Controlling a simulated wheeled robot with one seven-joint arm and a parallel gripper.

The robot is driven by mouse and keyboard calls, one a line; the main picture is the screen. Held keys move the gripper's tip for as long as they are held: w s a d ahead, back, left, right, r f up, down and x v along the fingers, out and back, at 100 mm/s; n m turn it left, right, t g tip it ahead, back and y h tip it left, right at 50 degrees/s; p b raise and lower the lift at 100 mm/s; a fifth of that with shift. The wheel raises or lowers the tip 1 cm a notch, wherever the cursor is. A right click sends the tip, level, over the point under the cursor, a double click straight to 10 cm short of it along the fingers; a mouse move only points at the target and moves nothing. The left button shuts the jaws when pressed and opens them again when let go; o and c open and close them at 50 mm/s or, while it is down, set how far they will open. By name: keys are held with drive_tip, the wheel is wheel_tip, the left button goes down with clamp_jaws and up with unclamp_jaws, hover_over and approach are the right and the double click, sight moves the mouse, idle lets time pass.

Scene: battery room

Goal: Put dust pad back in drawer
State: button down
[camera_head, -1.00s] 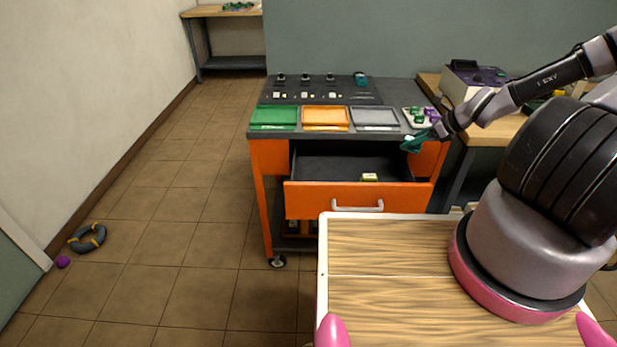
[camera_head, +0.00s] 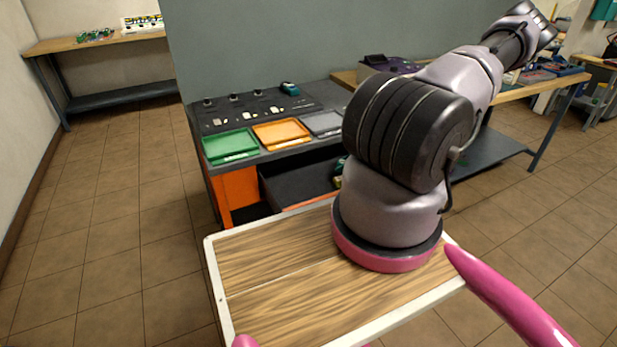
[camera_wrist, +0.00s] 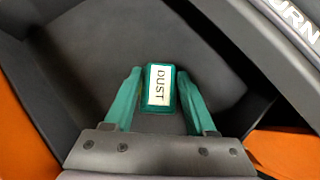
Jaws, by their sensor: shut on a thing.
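The dust pad (camera_wrist: 160,97) is a small green block with a white label reading DUST. My gripper (camera_wrist: 158,72) has green fingers on both sides of it and is shut on it in the wrist view. Below and around it is the dark inside of the open drawer (camera_wrist: 85,55). Whether the pad touches the drawer floor I cannot tell. In the head view the open drawer (camera_head: 290,185) is partly covered by my arm. A bit of green and a small yellowish thing show beside my arm, over or in the drawer.
The cart top holds a green tray (camera_head: 230,146), an orange tray (camera_head: 281,133) and a grey tray (camera_head: 323,123). A wooden bench (camera_head: 530,85) stands to the right. A shelf table (camera_head: 95,42) stands at the back left. The floor at left is clear.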

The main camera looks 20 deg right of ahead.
drive_tip(key=w+a+f, duration=0.1)
drive_tip(key=w+a, duration=0.1)
drive_tip(key=w+a+f, duration=0.3)
drive_tip(key=a, duration=0.1)
drive_tip(key=shift+w+a+f, duration=0.1)
drive_tip(key=shift+w+f, duration=0.1)
drive_tip(key=shift+w, duration=0.2)
drive_tip(key=x, duration=0.4)
drive_tip(key=shift+w+r, duration=0.15)
drive_tip(key=shift+r, duration=0.05)
drive_tip(key=shift+c, duration=1.1)
unclamp_jaws()
drive_tip(key=shift+r, duration=0.1)
drive_tip(key=v, duration=1.2)
